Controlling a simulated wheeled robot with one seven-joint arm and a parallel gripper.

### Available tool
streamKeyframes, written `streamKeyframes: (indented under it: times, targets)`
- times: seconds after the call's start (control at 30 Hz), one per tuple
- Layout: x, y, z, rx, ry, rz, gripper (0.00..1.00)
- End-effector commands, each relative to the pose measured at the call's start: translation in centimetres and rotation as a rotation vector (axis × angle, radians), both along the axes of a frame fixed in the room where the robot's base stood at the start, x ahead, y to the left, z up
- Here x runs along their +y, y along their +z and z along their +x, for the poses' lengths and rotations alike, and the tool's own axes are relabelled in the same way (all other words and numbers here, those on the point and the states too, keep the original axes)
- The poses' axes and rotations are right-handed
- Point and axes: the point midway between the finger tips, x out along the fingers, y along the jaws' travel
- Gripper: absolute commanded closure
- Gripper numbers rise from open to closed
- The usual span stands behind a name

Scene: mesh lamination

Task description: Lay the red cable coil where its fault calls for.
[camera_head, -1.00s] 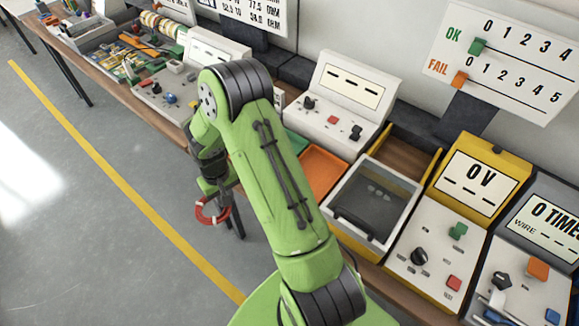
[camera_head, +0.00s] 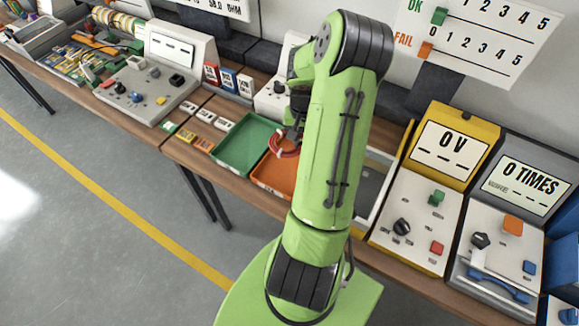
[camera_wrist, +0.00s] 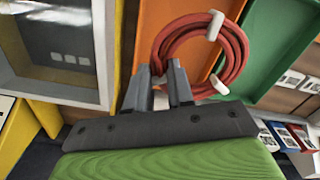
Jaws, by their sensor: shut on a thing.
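The red cable coil (camera_head: 284,146) hangs in my gripper (camera_head: 296,132), which is shut on it. In the wrist view the coil (camera_wrist: 232,62) shows as a red ring with white ties, gripped at its near-left side between the fingers (camera_wrist: 172,82). The coil is over the orange tray (camera_head: 272,178), near its border with the green tray (camera_head: 243,145). In the wrist view the orange tray (camera_wrist: 165,18) lies behind the coil and the green tray (camera_wrist: 272,30) to its right. I cannot tell how high the coil is. My arm hides part of the orange tray.
A glass-lidded box (camera_head: 372,190) stands right of the orange tray. Beyond it are a yellow tester reading 0 V (camera_head: 450,150) and a grey counter reading 0 TIMES (camera_head: 525,185). An OK/FAIL board (camera_head: 480,40) hangs on the wall. Small labelled cards (camera_head: 205,115) lie left of the green tray.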

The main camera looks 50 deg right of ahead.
Motion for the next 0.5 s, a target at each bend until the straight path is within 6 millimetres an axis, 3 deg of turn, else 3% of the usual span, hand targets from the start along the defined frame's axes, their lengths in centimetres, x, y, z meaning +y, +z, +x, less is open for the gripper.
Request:
streamKeyframes:
  times: [0.5]
  targets:
    - [-0.3,-9.7,-0.5,-0.001,-0.020,0.003,1.00]
